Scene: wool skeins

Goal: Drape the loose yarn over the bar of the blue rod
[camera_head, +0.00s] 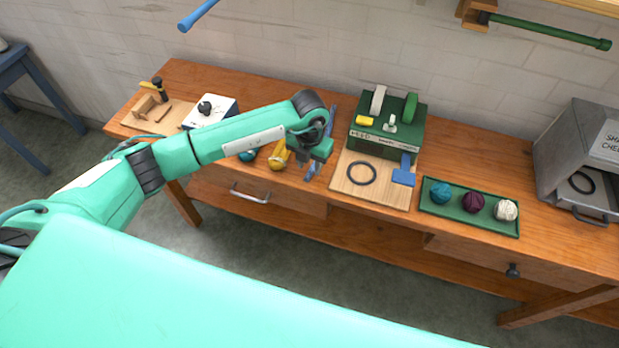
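The blue rod (197,15) sticks out from the wall at the top left; only its front end shows, and its bar looks bare there. A yellow bundle (278,155), perhaps the loose yarn, lies on the wooden bench, partly hidden by my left arm. My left gripper (312,170) points down over the bench just right of the yellow bundle, beside a narrow blue-grey strip. Its fingers are small and partly hidden, so whether they are open or shut is unclear. My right gripper is not in view.
A green rod (550,30) juts out at the upper right. A green machine (388,128) and a board with a dark ring (360,173) stand mid-bench. A green tray (430,208) holds three yarn balls. A grey metal box (575,140) stands right. A teal ball (248,155) lies left of the yellow bundle.

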